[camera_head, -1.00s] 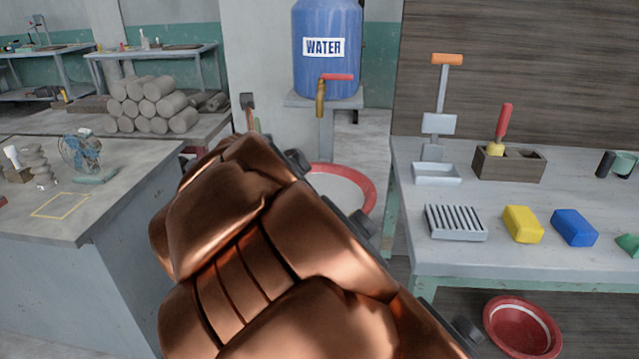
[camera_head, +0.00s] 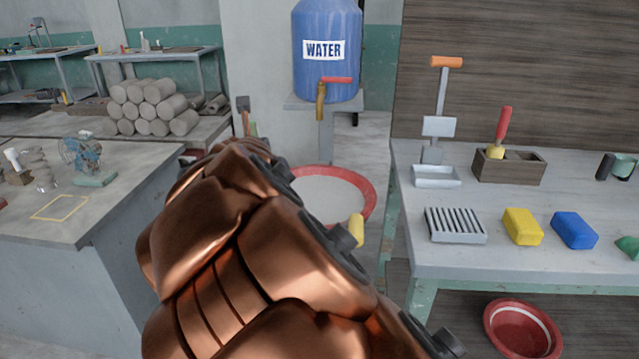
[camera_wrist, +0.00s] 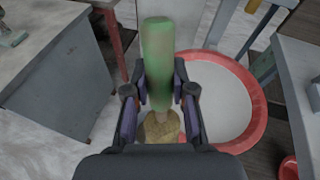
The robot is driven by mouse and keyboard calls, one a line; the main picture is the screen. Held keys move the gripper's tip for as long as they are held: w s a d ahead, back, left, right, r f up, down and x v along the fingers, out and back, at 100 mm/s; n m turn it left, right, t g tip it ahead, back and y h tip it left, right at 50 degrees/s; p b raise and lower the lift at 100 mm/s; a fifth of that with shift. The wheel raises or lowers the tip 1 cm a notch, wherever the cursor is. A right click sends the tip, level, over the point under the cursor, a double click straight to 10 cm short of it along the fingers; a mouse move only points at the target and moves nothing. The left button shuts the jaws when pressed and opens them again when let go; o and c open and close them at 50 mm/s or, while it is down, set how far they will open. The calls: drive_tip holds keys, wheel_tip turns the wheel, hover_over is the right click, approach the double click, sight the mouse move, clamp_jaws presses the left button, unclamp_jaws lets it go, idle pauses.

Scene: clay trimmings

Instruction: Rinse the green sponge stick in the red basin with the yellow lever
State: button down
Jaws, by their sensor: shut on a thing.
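In the wrist view my gripper (camera_wrist: 160,108) is shut on the sponge stick (camera_wrist: 157,50), with its green handle pointing away from the palm and its dull yellow-brown sponge end near the palm. The red basin (camera_wrist: 258,97) with a pale inside is right of the gripper; the stick is beside it. In the head view the basin (camera_head: 370,190) stands on the floor under the tap, partly behind my arm, which hides the gripper. The tap's lever (camera_head: 336,80) looks red; its spout (camera_head: 320,102) is brass-yellow. A small yellow piece (camera_head: 357,230) shows beside my arm; I cannot tell what it is.
A blue water barrel (camera_head: 325,45) stands on a stand behind the basin. The right table (camera_head: 470,262) holds a rack, a yellow block (camera_head: 522,226), a blue block (camera_head: 574,229) and a wooden holder (camera_head: 510,166). A second red basin (camera_head: 487,325) is below. A grey bench (camera_head: 110,225) stands left.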

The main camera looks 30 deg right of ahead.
drive_tip(key=shift+s+d+b, duration=0.1)
drive_tip(key=shift+d+b, duration=0.35)
drive_tip(key=shift+b, duration=0.15)
drive_tip(key=shift+a, duration=0.25)
idle(0.3)
drive_tip(key=shift+a, duration=0.2)
drive_tip(key=shift+f, duration=0.15)
idle(1.3)
